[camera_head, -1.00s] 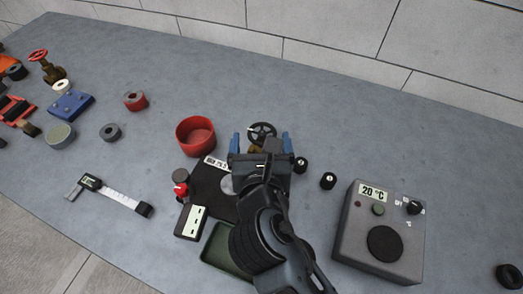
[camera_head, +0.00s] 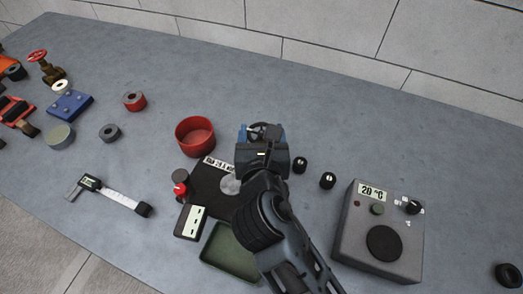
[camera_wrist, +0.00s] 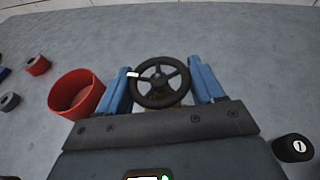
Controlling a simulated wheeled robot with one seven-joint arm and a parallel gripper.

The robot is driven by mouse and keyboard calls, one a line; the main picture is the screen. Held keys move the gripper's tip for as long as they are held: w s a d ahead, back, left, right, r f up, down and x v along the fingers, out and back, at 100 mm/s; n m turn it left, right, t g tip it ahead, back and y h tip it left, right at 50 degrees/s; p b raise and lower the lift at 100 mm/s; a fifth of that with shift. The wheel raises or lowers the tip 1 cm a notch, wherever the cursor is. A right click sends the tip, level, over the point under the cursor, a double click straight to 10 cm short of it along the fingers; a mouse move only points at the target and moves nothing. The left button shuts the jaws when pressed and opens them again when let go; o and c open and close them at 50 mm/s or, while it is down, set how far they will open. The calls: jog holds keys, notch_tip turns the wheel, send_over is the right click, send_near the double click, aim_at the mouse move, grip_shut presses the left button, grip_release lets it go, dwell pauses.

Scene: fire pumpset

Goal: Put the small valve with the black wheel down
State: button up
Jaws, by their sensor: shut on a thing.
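The small valve has a black spoked handwheel (camera_head: 264,127), and its brass-coloured body is mostly hidden behind my gripper. In the wrist view the black wheel (camera_wrist: 160,82) sits between the two blue fingers, with a little of the brass body below it. My gripper (camera_head: 261,135) is shut on the valve; its fingers (camera_wrist: 160,85) stand on either side of it. The wheel faces up toward the wrist camera. Whether the valve's base touches the table is hidden.
A red round dish (camera_head: 195,137) stands close on the left of my gripper. Two small black weights (camera_head: 328,181) lie to the right, before a grey box with a dial (camera_head: 382,230). A black scale (camera_head: 212,185) and a green tray (camera_head: 228,250) lie nearer. The table behind is clear.

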grip_shut()
jog(key=shift+r, duration=0.15)
